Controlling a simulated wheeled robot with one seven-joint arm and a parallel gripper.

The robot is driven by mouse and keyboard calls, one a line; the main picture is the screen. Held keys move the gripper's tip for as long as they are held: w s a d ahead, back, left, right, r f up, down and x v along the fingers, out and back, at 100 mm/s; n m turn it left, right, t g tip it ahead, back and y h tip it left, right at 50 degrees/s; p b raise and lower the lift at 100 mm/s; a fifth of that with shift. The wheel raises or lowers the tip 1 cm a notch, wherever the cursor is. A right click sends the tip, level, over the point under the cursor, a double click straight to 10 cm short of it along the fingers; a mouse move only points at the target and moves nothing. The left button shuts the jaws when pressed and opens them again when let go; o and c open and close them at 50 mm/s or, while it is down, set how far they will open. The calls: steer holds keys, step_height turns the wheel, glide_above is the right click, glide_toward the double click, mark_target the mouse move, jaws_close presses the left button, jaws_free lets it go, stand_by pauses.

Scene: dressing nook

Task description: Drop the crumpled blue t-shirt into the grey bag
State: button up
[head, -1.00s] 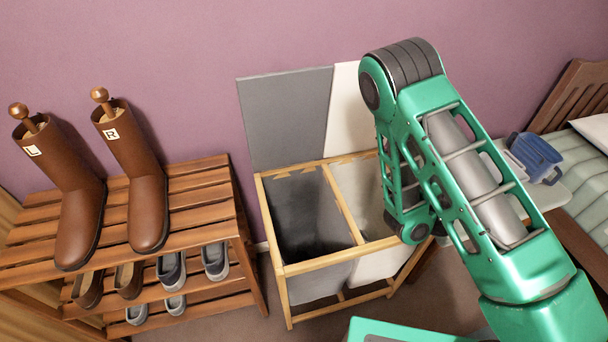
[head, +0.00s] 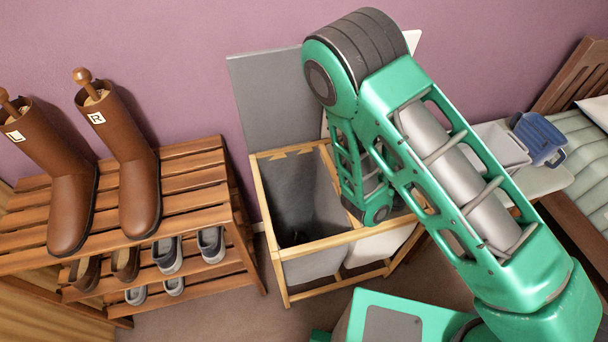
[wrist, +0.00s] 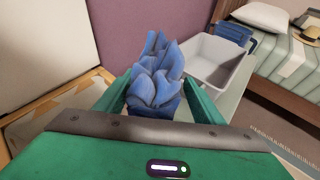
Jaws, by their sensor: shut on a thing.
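The crumpled blue t-shirt (wrist: 155,80) shows in the wrist view, bunched up between the two green fingers of my gripper (wrist: 157,98), which is shut on it. In the head view my arm hides both the gripper and the shirt. The grey bag (head: 300,185) hangs open in the left half of a wooden hamper frame in the head view; a dark shadow lies low inside it. My arm's lower end stands over the right side of the hamper. I cannot tell the shirt's exact place relative to the grey bag's opening.
A white bag (head: 378,246) hangs in the hamper's right half. The raised grey lid (head: 275,105) leans against the wall. A slatted rack (head: 185,200) with boots and shoes stands left.

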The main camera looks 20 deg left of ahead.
steer(key=s+a+r+n+y, duration=0.1)
steer(key=s+a+n+y, duration=0.1)
steer(key=s+a, duration=0.6)
steer(key=s+a+n+y, duration=0.15)
steer(key=s+a, duration=0.35)
steer(key=a, duration=0.7)
steer(key=s+a+r+n+y, duration=0.1)
steer(key=s+a+y, duration=0.1)
steer(key=s+a, duration=0.65)
step_height(320, 180, down, 6)
steer(key=w+a, duration=0.2)
steer(key=shift+w, duration=0.3)
steer(key=shift+r, duration=0.1)
steer(key=o, duration=1.2)
steer(key=shift+s, duration=0.1)
steer(key=v, duration=1)
steer(key=shift+s, duration=0.3)
